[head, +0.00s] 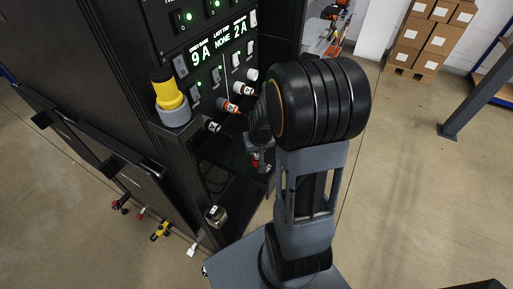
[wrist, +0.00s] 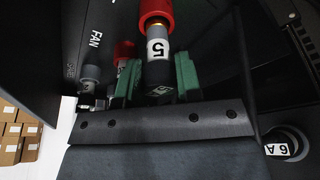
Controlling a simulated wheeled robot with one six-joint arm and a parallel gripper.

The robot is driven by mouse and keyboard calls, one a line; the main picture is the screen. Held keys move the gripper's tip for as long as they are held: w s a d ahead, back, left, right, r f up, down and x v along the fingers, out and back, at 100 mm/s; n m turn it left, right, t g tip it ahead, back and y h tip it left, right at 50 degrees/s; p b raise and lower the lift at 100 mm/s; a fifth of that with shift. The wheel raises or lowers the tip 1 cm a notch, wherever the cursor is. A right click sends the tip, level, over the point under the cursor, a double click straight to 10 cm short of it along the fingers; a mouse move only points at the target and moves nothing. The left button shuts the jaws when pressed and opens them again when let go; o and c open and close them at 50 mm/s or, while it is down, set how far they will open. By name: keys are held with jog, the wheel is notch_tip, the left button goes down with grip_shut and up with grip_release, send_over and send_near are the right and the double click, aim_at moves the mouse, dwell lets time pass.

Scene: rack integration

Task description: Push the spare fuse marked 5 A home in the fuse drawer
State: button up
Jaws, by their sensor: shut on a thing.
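In the wrist view, the fuse marked 5 (wrist: 158,48) has a white label on a dark body, with a red part and a thin brass-coloured band at its far end. My gripper (wrist: 157,82) is shut on it, with a green finger on each side. Whether the fuse sits in the fuse drawer, and how deep, cannot be told. Small red parts (head: 256,160) show low beside the rack, partly hidden by my arm.
The rack panel (head: 216,58) has lit readouts, switches and several plugs. In the wrist view, a grey plug (wrist: 90,73) is near a FAN label, and a 6 A piece (wrist: 284,145) is at lower right. Open floor lies right.

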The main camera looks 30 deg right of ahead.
jog(key=shift+f+b, duration=0.95)
jog(key=shift+f, duration=0.15)
jog(key=o, duration=1)
jog(key=shift+r, duration=0.1)
jog(key=v, duration=1.4)
jog(key=shift+p, duration=0.3)
jog(key=shift+s, duration=0.1)
